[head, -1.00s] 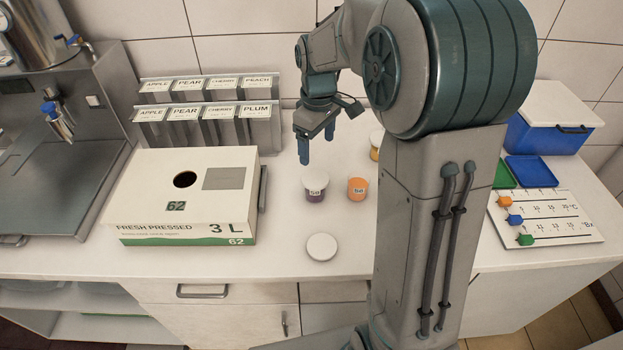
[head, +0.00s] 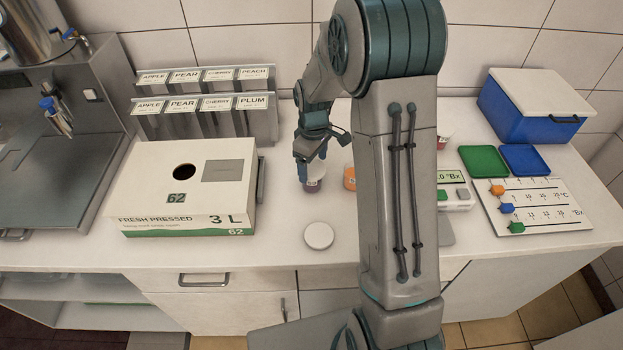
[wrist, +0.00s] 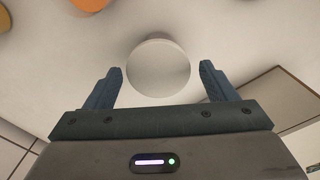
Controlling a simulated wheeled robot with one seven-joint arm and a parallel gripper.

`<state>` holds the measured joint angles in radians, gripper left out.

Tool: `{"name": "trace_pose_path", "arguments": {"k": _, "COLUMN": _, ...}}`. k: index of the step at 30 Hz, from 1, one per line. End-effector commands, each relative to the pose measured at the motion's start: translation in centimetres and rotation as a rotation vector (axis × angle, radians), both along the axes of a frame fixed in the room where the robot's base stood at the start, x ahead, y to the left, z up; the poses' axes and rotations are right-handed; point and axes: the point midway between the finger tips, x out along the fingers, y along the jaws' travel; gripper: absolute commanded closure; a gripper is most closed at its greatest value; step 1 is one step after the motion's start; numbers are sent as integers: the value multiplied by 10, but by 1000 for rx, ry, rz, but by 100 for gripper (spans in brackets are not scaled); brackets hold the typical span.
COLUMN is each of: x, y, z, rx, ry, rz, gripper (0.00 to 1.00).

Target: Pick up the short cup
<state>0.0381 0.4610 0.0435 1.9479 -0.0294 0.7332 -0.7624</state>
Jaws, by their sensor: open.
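A purple cup (head: 314,186) with a pale top stands on the counter below my gripper (head: 312,164), partly hidden by its fingers. An orange cup (head: 349,178) stands just to its right, partly behind my arm; it looks slightly lower than the purple one. In the wrist view my gripper (wrist: 160,68) is open, with a round white lid (wrist: 158,67) framed between the fingertips and a gap on both sides. Whether the fingertips are level with that lid or above it, I cannot tell. An orange round top (wrist: 90,4) is cut off at the upper edge.
A loose white disc (head: 318,235) lies on the counter in front. A white 3 L box (head: 180,190) stands to the left, near my gripper. Labelled racks (head: 205,105) stand behind. A blue bin (head: 530,110), trays and a slider board (head: 530,205) are to the right.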

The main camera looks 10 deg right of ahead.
Motion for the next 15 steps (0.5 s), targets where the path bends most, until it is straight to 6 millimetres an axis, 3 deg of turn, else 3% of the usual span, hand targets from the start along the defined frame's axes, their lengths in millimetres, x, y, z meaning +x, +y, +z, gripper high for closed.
{"name": "trace_pose_path", "arguments": {"k": 7, "x": 1, "y": -1, "z": -28, "rx": 0, "ry": 3, "rz": 0, "gripper": 22}}
{"name": "trace_pose_path", "arguments": {"k": 15, "x": 2, "y": -1, "z": -32, "rx": 0, "ry": 0, "rz": 0, "gripper": 22}}
